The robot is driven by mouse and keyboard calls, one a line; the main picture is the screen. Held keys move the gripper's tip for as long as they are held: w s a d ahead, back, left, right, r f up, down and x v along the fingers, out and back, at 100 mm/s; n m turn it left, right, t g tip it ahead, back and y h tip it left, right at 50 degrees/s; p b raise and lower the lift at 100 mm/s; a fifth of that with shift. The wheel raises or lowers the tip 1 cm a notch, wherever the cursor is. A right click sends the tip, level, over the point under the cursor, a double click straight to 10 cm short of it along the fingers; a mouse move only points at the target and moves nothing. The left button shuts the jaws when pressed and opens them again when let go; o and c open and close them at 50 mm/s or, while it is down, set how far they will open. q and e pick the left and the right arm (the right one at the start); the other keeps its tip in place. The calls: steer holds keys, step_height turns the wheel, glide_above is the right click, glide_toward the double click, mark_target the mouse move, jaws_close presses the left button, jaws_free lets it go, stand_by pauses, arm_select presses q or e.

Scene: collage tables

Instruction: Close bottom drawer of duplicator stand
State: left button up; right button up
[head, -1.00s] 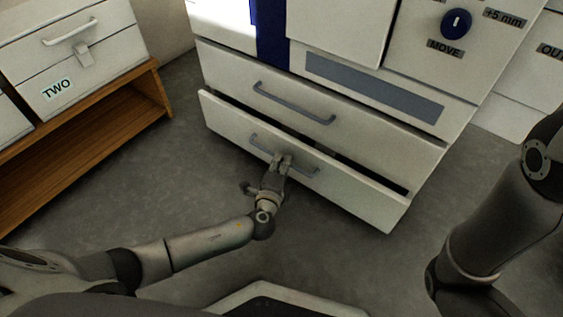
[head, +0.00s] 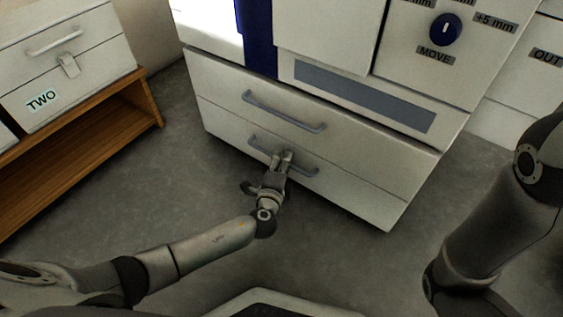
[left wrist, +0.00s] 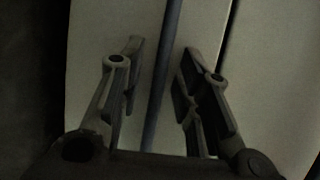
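The duplicator stand's bottom drawer (head: 350,195) has a white front that looks flush with the upper drawer front (head: 365,140); no gap shows. Its grey bar handle (head: 304,169) is at my left gripper (head: 281,157). In the left wrist view, the fingers of my left gripper (left wrist: 160,65) are spread on both sides of the handle bar (left wrist: 166,75), with clear space on each side. The drawer front (left wrist: 95,35) lies behind them. My right arm shows at the right of the head view, but its gripper is not visible.
A wooden shelf unit (head: 150,100) with a white box labelled TWO (head: 90,70) stands at the left. The duplicator with a blue MOVE knob (head: 445,29) is above the drawers. Grey floor (head: 120,205) is clear between the shelf and the stand.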

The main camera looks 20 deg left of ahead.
arm_select(q)
steer(key=s+r, duration=0.1)
steer(key=s, duration=0.6)
steer(key=shift+s+d+r, duration=0.15)
steer(key=shift+s+d, duration=0.05)
stand_by(0.3)
